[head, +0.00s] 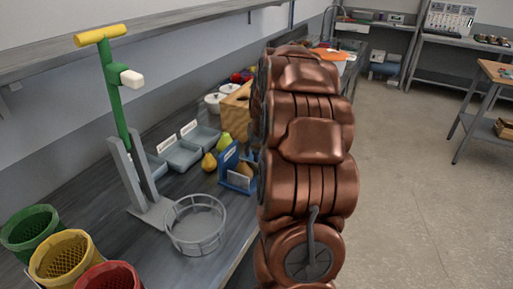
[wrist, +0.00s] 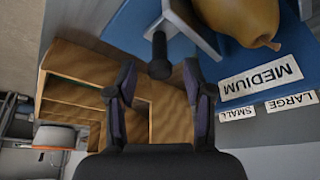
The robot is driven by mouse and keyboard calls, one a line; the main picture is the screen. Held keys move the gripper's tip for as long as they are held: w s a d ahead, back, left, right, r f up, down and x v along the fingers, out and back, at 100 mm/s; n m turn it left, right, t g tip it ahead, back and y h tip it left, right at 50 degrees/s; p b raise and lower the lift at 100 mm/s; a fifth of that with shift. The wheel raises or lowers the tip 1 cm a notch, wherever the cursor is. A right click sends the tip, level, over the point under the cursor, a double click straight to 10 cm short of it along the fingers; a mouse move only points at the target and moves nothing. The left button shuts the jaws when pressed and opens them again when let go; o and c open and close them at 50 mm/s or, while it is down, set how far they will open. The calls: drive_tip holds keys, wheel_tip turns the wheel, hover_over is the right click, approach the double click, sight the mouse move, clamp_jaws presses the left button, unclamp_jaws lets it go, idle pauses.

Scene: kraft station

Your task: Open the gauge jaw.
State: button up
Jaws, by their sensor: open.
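The gauge is a blue stand (head: 229,162) on the bench in the head view, partly hidden by my arm. In the wrist view its blue plate (wrist: 134,20) fills the top, with a grey jaw (wrist: 190,22) bearing a black knob (wrist: 159,58). A yellow-brown pear (wrist: 240,18) lies against the jaw. My gripper (wrist: 159,76) is open, with one dark finger on each side of the knob in the picture. The knob looks just beyond the fingertips; I cannot tell whether they touch it. The head view hides my gripper behind the arm.
A wooden box (wrist: 60,62) stands close by. The bench also holds pears (head: 209,162), grey trays (head: 184,155), a wire basket (head: 196,226), a green stand (head: 112,95) and coloured bins (head: 64,256).

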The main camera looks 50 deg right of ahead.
drive_tip(key=shift+c, duration=0.4)
clamp_jaws()
